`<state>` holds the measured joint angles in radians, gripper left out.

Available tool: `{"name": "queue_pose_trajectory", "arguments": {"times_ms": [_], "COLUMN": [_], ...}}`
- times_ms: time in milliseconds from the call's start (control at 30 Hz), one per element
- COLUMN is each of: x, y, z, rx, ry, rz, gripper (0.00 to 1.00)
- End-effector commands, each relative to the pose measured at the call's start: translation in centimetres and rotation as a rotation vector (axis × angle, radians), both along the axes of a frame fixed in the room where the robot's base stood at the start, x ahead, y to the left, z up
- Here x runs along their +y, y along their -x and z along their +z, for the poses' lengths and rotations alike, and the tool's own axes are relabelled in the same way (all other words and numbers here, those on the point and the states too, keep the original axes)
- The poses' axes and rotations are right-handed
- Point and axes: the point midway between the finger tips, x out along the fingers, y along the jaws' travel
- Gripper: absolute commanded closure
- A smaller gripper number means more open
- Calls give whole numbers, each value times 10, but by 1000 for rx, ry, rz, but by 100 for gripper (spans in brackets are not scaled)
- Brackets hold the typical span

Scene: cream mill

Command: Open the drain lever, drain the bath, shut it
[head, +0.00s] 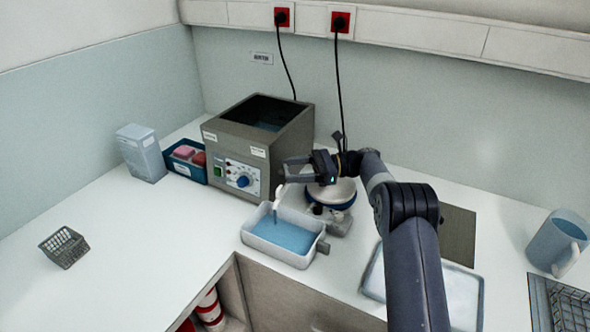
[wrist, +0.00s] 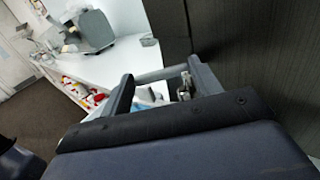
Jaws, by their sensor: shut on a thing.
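The bath (head: 262,135) is a grey-brown box with an open top, a dark interior and a front panel with a blue knob. My gripper (head: 288,171) is at its right front corner, shut on the drain lever, which the fingers largely hide. The wrist view shows my gripper's fingers (wrist: 160,82) and a small metallic part (wrist: 184,88) by the right one. A pale drain outlet or stream (head: 277,200) hangs below the gripper, over a white tub (head: 250,238). Blue liquid (head: 285,234) covers the tub's bottom. The liquid level in the bath cannot be read.
A blue tray (head: 186,164) with pink and red items and a pale container (head: 142,155) stand left of the bath. A wire basket (head: 64,248) is front left. A jug (head: 556,243) is far right.

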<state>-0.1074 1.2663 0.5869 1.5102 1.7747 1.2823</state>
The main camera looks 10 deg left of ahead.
Motion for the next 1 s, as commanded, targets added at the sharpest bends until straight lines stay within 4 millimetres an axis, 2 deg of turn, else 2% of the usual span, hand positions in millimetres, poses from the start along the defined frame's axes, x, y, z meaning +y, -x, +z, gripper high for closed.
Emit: {"name": "queue_pose_trajectory", "arguments": {"times_ms": [67, 100, 333, 1000], "x": [0, 0, 0, 1], "y": [0, 0, 0, 1], "z": [0, 0, 0, 0], "rx": [0, 0, 0, -2], "ry": [-1, -1, -1, -2], "rz": [0, 0, -1, -59], "gripper": [63, 37, 18, 18]}}
